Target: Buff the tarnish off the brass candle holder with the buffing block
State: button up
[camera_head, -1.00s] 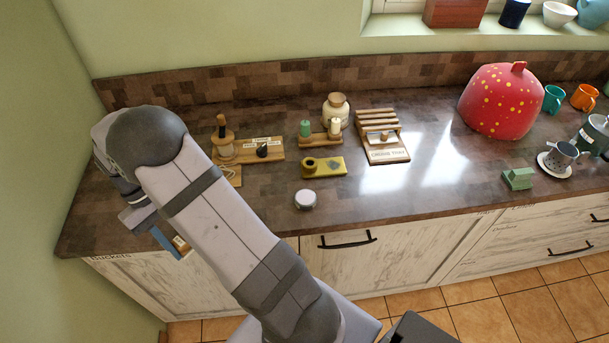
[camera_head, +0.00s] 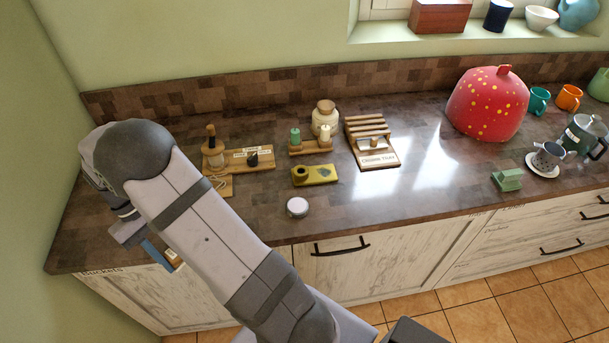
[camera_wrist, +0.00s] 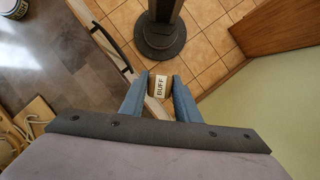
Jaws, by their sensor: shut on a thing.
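The brass candle holder (camera_head: 328,174) is a yellow-gold oblong piece with a short round cup at its left end and a dark patch on its right part. It lies on the counter in the head view. My gripper (camera_wrist: 159,80) is shut on the buffing block (camera_wrist: 160,87), a small tan block with a white "BUFF" label, held between the two blue fingers. In the head view, the gripper is at the counter's front left edge, well left of and nearer than the candle holder. The arm hides part of it. The candle holder is not recognisable in the wrist view.
A round pale-lidded tin (camera_head: 297,207) stands just in front of the candle holder. Behind are a stand with green and cream candles (camera_head: 310,147), a jar (camera_head: 325,118) and a slatted rack (camera_head: 371,140). A wooden board (camera_head: 262,159) lies left. The counter right of the tin is clear.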

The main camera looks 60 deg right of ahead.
jog(key=s+d+r+m+y+p, duration=0.1)
jog(key=s+d+r+m+p, duration=0.3)
jog(key=d, duration=0.7)
jog(key=s+d+f+m+y+p, duration=0.1)
jog(key=s+d+p, duration=0.1)
jog(key=s+d, duration=0.7)
jog(key=s+d+r+m+y+p, duration=0.1)
jog(key=s+d+r+m+p, duration=0.15)
jog(key=d, duration=1.05)
jog(key=w+d+n+t+h, duration=0.1)
jog(key=d+n+h, duration=0.5)
jog(key=d+n, duration=0.6)
jog(key=n, duration=0.4)
jog(key=shift+w+d+f, duration=0.2)
jog(key=shift+w+d, duration=0.05)
jog(key=shift+n, duration=0.25)
